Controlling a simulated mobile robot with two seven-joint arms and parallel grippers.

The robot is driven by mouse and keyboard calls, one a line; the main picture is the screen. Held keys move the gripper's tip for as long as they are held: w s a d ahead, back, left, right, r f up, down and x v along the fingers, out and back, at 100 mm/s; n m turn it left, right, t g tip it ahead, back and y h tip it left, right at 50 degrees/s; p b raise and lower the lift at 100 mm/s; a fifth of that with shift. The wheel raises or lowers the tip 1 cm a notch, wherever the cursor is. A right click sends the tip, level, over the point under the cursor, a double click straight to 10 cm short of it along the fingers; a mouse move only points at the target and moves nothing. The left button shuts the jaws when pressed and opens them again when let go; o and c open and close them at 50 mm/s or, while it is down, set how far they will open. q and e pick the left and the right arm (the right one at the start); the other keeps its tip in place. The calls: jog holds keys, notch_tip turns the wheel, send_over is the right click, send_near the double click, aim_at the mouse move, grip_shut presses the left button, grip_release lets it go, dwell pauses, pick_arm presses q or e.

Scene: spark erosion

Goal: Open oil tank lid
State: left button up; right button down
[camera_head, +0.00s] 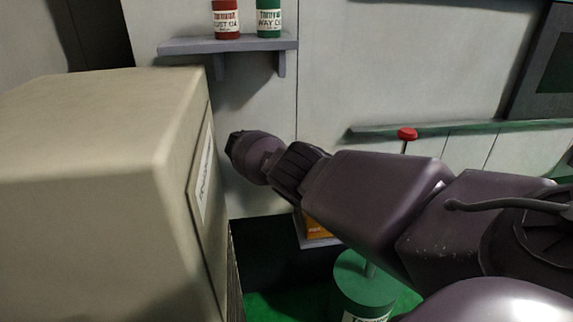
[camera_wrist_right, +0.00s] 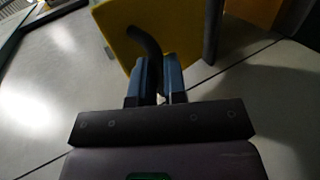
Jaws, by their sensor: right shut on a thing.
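In the right wrist view, my right gripper (camera_wrist_right: 160,72) has its two blue-grey fingers shut on a dark curved handle (camera_wrist_right: 148,42). The handle stands in front of a yellow panel (camera_wrist_right: 115,32). I cannot tell for sure whether this panel is the oil tank lid. In the head view, my right arm reaches in from the right toward the side of a beige cabinet (camera_head: 85,175). The right gripper's fingers cannot be made out there. My left gripper is not in view.
A green canister (camera_head: 362,290) stands below my right arm, and a red knob (camera_head: 407,134) on a rod rises behind the arm. A wall shelf (camera_head: 225,44) holds a red can (camera_head: 226,18) and a green can (camera_head: 269,18). The beige cabinet fills the left side.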

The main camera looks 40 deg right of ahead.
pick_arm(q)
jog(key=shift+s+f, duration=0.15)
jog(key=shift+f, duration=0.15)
pick_arm(e)
jog(key=shift+s+a+f, duration=0.15)
jog(key=shift+f, duration=0.35)
jog(key=shift+s+a+f, duration=0.1)
jog(key=shift+a+f, duration=0.05)
jog(key=shift+f, duration=0.3)
jog(key=c, duration=1.2)
grip_release()
jog(key=shift+w+f, duration=0.1)
jog(key=shift+w, duration=0.1)
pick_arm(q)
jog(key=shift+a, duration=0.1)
pick_arm(e)
jog(key=shift+o, duration=0.2)
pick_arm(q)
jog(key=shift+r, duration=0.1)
pick_arm(e)
jog(key=shift+r, duration=0.35)
